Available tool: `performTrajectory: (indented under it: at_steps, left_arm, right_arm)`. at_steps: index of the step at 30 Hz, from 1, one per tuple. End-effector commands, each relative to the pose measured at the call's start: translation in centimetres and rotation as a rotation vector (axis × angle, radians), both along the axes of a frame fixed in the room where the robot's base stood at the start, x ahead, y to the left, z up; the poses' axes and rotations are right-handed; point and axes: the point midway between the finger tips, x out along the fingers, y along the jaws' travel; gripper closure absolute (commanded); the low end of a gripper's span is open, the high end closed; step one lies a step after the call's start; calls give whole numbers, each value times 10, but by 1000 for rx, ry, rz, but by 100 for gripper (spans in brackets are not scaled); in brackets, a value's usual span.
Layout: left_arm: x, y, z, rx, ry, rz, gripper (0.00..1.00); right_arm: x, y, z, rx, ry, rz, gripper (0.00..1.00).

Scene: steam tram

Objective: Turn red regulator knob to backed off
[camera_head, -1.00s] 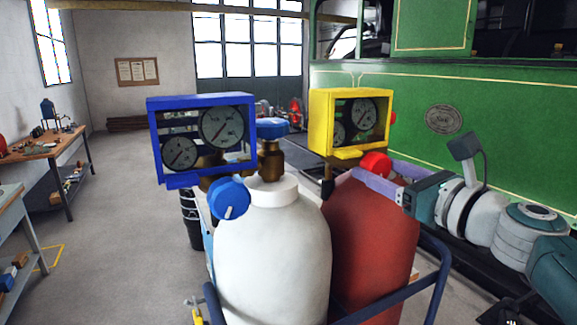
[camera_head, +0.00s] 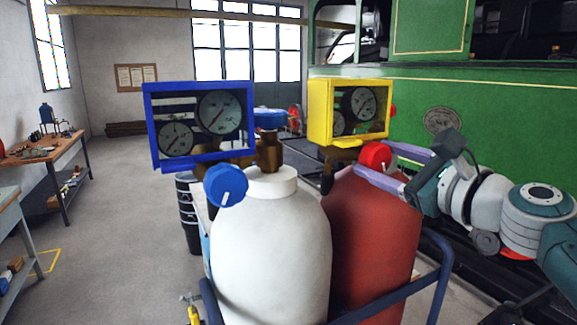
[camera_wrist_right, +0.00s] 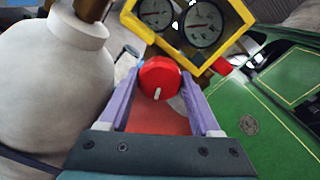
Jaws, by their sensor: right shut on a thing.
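The red regulator knob (camera_head: 376,155) sits below the yellow-framed gauge box (camera_head: 321,112) on the red cylinder (camera_head: 370,225). My right gripper (camera_head: 372,160) reaches it from the right, its two purple fingers on either side of the knob. In the right wrist view the red knob (camera_wrist_right: 160,78) lies between the fingertips (camera_wrist_right: 160,84), with its white pointer line toward the gripper's palm. The gripper is shut on the knob. My left gripper is not in view.
A white cylinder (camera_head: 270,245) with a blue knob (camera_head: 226,185) and blue gauge box (camera_head: 148,125) stands to the left. A blue cart rail (camera_head: 440,262) curves around the cylinders. The green tram (camera_head: 520,110) stands behind. Open floor (camera_head: 125,220) lies left.

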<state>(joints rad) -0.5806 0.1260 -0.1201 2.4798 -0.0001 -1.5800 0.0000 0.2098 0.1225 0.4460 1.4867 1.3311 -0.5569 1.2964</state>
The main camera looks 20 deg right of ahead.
Motion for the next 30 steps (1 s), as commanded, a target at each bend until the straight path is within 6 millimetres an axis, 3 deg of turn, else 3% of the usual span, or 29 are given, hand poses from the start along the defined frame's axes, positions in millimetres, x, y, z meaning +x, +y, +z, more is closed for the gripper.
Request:
performTrajectory:
  at_steps: [30]
  left_arm:
    - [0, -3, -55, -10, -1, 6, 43]
  right_arm:
    - [0, 1, -2, -966, -77, 1, 91]
